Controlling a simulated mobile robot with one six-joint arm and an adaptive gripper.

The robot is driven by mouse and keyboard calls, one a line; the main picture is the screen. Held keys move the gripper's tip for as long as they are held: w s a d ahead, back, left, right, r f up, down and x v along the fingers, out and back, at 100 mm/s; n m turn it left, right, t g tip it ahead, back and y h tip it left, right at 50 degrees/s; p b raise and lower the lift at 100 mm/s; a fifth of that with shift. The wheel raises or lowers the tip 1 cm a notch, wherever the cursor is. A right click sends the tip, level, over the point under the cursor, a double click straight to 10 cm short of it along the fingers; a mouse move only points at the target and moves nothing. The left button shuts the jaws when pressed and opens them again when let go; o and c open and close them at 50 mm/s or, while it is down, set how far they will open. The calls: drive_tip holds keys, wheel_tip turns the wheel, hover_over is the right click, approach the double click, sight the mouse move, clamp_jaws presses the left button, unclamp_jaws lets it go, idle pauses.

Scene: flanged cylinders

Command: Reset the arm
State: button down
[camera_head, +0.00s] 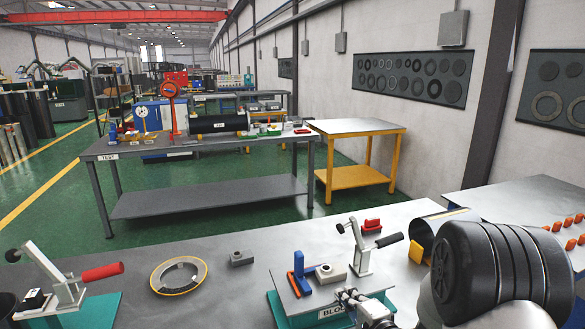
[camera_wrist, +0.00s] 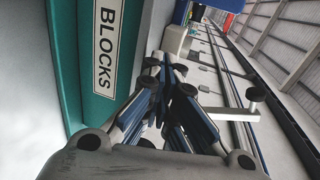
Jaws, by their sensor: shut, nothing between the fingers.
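My gripper (camera_wrist: 166,72) is shut and empty in the wrist view, its fingertips together. In the head view my gripper (camera_head: 345,294) shows small at the lower middle, just over the front of the clamp fixture marked BLOCKS. My arm's black joint and pale link fill the lower right of that view and hide part of the bench. The fixture's teal base (camera_head: 290,318) also shows on the left of the wrist view (camera_wrist: 95,88), close beside my gripper. I cannot tell whether they touch.
On the metal bench (camera_head: 215,255) lie a ring-shaped flange (camera_head: 178,275) and a small grey block (camera_head: 242,258). A toggle clamp with a red handle (camera_head: 103,272) stands at left. A dark-handled clamp (camera_head: 362,245) rises behind my gripper. Bench space between flange and fixture is mostly clear.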

drive_tip(key=shift+s+d, duration=0.1)
drive_tip(key=shift+s, duration=0.1)
drive_tip(key=s+d+r+n+g+h, duration=0.45)
drive_tip(key=s+r+n, duration=0.25)
drive_tip(key=s+r, duration=0.35)
drive_tip(key=s+a+r+n+g, duration=0.1)
drive_tip(key=s+a+n+g, duration=0.1)
drive_tip(key=s, duration=1.1)
drive_tip(key=s+a+r+n+g, duration=0.1)
drive_tip(key=s+n, duration=0.4)
drive_tip(key=s, duration=0.8)
drive_tip(key=shift+a+r+g, duration=0.2)
drive_tip(key=shift+a+g, duration=0.6)
drive_tip(key=shift+g, duration=0.35)
drive_tip(key=shift+w, duration=0.1)
